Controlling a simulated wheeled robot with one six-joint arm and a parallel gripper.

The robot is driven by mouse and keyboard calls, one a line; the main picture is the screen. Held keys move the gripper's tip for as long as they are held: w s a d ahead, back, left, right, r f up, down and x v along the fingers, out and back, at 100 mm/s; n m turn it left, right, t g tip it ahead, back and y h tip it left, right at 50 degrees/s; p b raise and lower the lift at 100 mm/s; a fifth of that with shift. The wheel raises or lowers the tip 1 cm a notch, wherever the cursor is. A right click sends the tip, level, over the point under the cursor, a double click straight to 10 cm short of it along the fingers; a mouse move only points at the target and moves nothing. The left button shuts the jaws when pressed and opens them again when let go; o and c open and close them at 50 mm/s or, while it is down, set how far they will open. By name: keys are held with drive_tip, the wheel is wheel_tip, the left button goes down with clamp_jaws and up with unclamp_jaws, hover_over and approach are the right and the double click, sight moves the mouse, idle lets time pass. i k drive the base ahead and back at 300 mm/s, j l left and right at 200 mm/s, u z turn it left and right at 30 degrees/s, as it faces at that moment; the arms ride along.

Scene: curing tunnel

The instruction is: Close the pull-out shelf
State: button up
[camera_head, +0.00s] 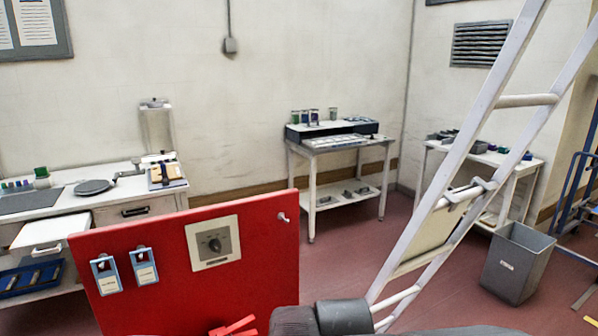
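A white pull-out shelf (50,231) sticks out from the front of the white workbench (105,180) at the left. It has a grey handle (46,250) on its front face. The red panel in front hides part of its right side. My gripper cannot be made out; only dark grey rounded parts, probably of my arm, show at the bottom edge.
A red panel (265,265) with a dial and two blue tags stands close in front. A white ladder (445,185) leans at the right, near a grey bin (515,263). Red floor (345,230) is open before the middle table (340,145).

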sight(44, 237)
drive_tip(key=u, duration=1.7)
